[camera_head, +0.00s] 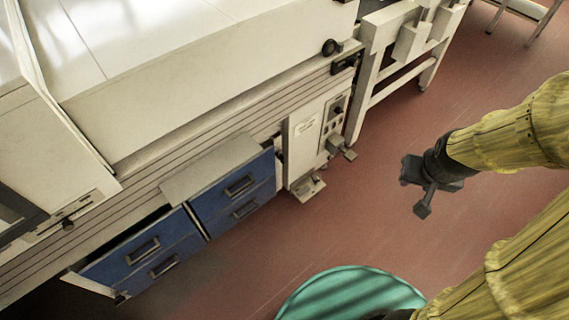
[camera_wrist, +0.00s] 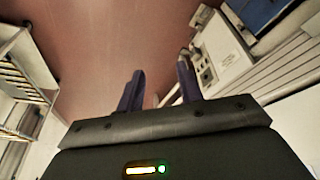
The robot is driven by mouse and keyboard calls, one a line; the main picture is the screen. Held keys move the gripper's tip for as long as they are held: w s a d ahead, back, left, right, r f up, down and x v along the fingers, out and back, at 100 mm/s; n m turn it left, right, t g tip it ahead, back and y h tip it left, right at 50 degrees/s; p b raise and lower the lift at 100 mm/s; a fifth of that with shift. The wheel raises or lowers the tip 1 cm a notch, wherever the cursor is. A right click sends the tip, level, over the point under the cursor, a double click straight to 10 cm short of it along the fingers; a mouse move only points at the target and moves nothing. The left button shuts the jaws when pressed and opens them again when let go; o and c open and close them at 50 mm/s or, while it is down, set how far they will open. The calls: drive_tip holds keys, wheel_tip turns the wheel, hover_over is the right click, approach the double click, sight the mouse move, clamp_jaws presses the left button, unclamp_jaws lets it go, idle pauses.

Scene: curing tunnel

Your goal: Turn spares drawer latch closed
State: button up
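Blue drawer fronts sit low in the long cream machine in the head view: a left pair (camera_head: 146,255) and a right pair (camera_head: 236,197), each with recessed handles. The left unit appears to stand out from the machine. I cannot make out which small part is the spares drawer latch, or how it is turned. A blue drawer front (camera_wrist: 252,12) also shows at the top right of the wrist view. My gripper (camera_head: 424,186) is in the air over the red floor, right of the drawers and well apart from them. Its two fingers (camera_wrist: 160,78) are spread with nothing between them.
A control panel (camera_head: 331,124) with a bracket (camera_head: 308,188) jutting out low stands right of the drawers. A white frame stand (camera_head: 378,75) is behind it. A round teal object (camera_head: 350,294) is at the bottom. The red floor (camera_head: 330,220) between is clear.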

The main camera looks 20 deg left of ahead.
sight(284, 161)
drive_tip(key=w+a+f+n+t+y+b, duration=0.25)
drive_tip(key=w+a+f+b, duration=0.25)
drive_tip(key=w+f+b, duration=0.7)
drive_tip(key=w+a+f+n+t+y+b, duration=0.2)
drive_tip(key=w+a+f+t+b, duration=0.4)
drive_tip(key=w+f, duration=0.65)
drive_tip(key=a+f+n+g+y+b, duration=0.1)
drive_tip(key=a+f+n+y+b, duration=0.1)
drive_tip(key=a+f+b, duration=0.3)
drive_tip(key=s+a+f+n+g+y+b, duration=0.1)
drive_tip(key=a+f+y+b, duration=0.4)
drive_tip(key=f, duration=0.9)
drive_tip(key=s+a+f+n+g+y+b, duration=0.1)
drive_tip(key=a+f+n+y+b, duration=0.2)
drive_tip(key=f+b, duration=0.6)
drive_tip(key=shift+s+a+f+n+y+b, duration=0.3)
drive_tip(key=shift+a+y+b, duration=0.2)
drive_tip(key=shift+a, duration=0.7)
drive_tip(key=shift+w, duration=0.1)
drive_tip(key=b+x, duration=0.6)
drive_tip(key=x, duration=1)
drive_tip(key=shift+a+f, duration=0.1)
drive_tip(key=shift+f, duration=0.05)
drive_tip(key=shift+w+a, duration=0.4)
drive_tip(key=shift+a, duration=0.15)
